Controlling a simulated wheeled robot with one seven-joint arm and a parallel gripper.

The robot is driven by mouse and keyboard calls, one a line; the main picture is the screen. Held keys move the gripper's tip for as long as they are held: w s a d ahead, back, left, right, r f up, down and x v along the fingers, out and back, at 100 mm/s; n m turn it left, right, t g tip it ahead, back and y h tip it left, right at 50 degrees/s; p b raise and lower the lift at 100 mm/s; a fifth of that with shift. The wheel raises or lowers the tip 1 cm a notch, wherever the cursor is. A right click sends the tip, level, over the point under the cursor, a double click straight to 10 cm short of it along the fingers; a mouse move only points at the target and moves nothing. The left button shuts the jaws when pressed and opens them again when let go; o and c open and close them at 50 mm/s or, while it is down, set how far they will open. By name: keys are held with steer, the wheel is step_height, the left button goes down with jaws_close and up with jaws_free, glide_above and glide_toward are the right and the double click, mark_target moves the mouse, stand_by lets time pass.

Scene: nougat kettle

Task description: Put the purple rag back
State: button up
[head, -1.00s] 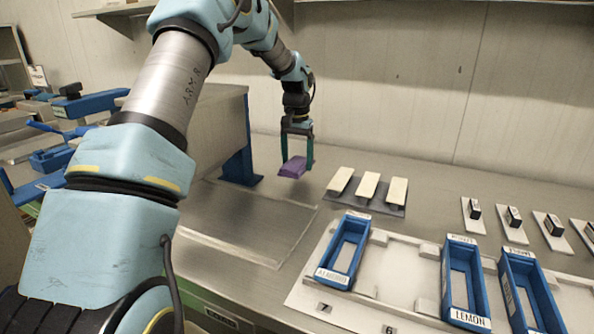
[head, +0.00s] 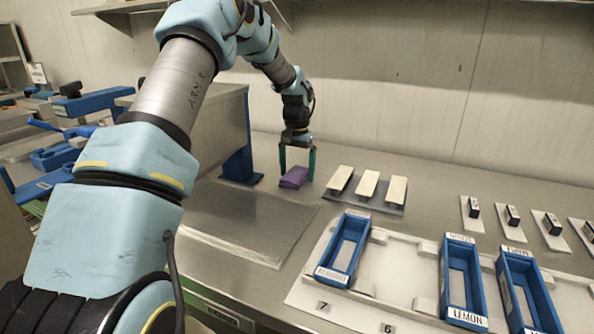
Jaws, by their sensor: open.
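The purple rag (head: 294,177) lies folded on the steel counter (head: 262,191), to the right of a blue post and to the left of the white blocks. My gripper (head: 297,177) is above it, pointing down, with its two green fingers spread apart. The fingers stand on either side of the rag, and a gap shows between them and its edges. Whether either finger touches the counter is hard to tell.
Several white blocks on a grey plate (head: 372,205) stand just right of my gripper. A pale tray (head: 400,270) with blue labelled bins, one marked LEMON (head: 463,283), lies at the front right. A blue post (head: 240,160) stands close on the left.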

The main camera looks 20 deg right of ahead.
mark_target(297, 172)
step_height(297, 172, up, 12)
steer(key=b, duration=0.2)
steer(key=shift+r, duration=0.2)
stand_by(0.4)
